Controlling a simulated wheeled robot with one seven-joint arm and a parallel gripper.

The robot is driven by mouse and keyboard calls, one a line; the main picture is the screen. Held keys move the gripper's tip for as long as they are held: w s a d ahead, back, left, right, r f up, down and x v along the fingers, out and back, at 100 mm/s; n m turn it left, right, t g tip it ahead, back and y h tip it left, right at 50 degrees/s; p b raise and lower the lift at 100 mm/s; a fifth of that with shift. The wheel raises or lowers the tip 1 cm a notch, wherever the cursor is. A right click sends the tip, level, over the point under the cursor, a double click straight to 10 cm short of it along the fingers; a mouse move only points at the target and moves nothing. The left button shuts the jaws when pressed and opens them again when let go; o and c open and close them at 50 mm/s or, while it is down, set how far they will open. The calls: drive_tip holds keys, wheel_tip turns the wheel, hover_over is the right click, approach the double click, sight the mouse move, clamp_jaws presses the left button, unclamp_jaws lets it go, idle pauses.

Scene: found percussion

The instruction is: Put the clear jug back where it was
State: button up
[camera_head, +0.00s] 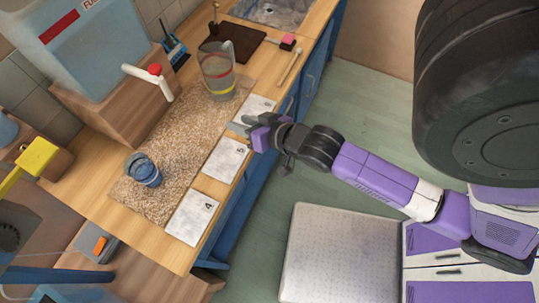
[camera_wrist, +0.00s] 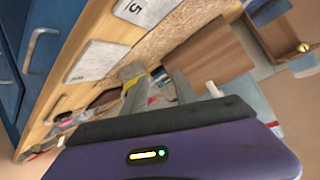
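The clear jug (camera_head: 217,78) stands upright on the far end of the speckled mat (camera_head: 170,150), with a handle and coloured bands on its side. In the wrist view the jug (camera_wrist: 131,72) shows small beyond my fingers, partly covered by them. My gripper (camera_head: 254,131) is in the air by the counter's front edge, near the far card (camera_head: 256,107), apart from the jug. In the wrist view its fingers (camera_wrist: 157,92) stand apart with nothing held between them.
Cards marked 5 (camera_head: 226,158) and 4 (camera_head: 192,217) lie along the front edge. A wooden block (camera_head: 125,108) carries a large container (camera_head: 85,45) with a white tap (camera_head: 140,74). A dark board (camera_head: 238,40) lies beyond the jug.

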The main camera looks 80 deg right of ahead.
drive_tip(key=s+a+r+n+t+y, duration=0.1)
drive_tip(key=s+a+r+n, duration=0.3)
drive_tip(key=a, duration=0.5)
drive_tip(key=s+a+r+n+t+y, duration=0.2)
drive_tip(key=s+a+r+n+y, duration=0.2)
drive_tip(key=s+a, duration=0.3)
drive_tip(key=a+r+n, duration=0.1)
drive_tip(key=a, duration=0.2)
drive_tip(key=shift+a+r+t+y, duration=0.25)
drive_tip(key=shift+r+t+y, duration=0.05)
